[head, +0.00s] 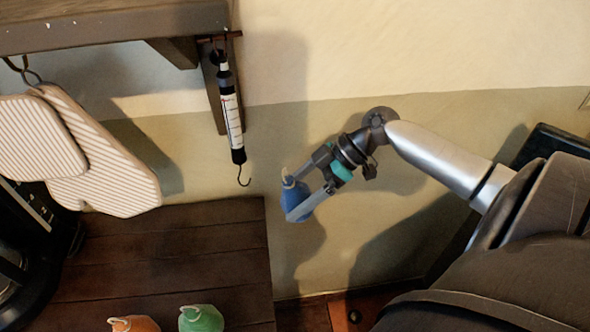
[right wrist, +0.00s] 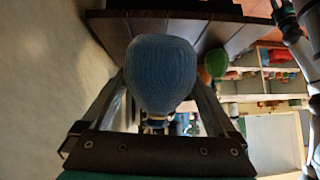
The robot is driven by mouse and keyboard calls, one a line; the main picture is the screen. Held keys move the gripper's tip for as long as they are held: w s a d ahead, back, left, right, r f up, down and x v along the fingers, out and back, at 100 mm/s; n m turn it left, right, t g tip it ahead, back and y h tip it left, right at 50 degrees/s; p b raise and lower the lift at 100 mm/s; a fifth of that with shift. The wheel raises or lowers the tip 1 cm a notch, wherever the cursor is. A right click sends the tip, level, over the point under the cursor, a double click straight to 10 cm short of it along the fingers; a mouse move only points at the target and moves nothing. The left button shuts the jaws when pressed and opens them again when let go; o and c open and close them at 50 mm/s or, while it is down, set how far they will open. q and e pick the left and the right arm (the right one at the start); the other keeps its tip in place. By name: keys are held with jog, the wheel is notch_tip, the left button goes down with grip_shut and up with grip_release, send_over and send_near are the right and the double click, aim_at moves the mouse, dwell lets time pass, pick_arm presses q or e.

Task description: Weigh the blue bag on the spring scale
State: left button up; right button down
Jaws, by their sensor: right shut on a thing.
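The spring scale (head: 232,115) hangs from a peg under the wall shelf in the head view, with its bare hook (head: 244,176) at the bottom. My right gripper (head: 297,195) is shut on the blue bag (head: 296,198), just right of the hook and slightly lower, apart from it. A pale loop (head: 287,176) stands up from the bag's top. In the right wrist view the blue bag (right wrist: 162,62) fills the space between the fingers.
An orange bag (head: 134,323) and a green bag (head: 201,318) sit on the dark wooden table (head: 170,250) below. Striped oven mitts (head: 100,150) hang at the left under the shelf (head: 110,25). A black appliance (head: 30,240) stands at the left. The wall behind the scale is clear.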

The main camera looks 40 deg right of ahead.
jog(key=shift+w+a+r, duration=0.1)
jog(key=shift+w+a, duration=0.15)
jog(key=shift+a, duration=0.1)
jog(key=shift+w+a, duration=0.3)
jog(key=shift+a, duration=0.15)
pick_arm(q)
jog(key=shift+w+d+r, duration=0.1)
jog(key=shift+w+d, duration=0.05)
jog(key=shift+w, duration=0.55)
pick_arm(e)
jog(key=shift+w+a, duration=0.35)
jog(key=shift+a, duration=0.2)
jog(key=shift+w+a, duration=0.3)
jog(key=shift+a, duration=0.2)
pick_arm(q)
jog(key=shift+s+r, duration=0.15)
pick_arm(e)
jog(key=shift+w+a, duration=0.3)
jog(key=shift+a, duration=0.15)
jog(key=shift+a, duration=0.15)
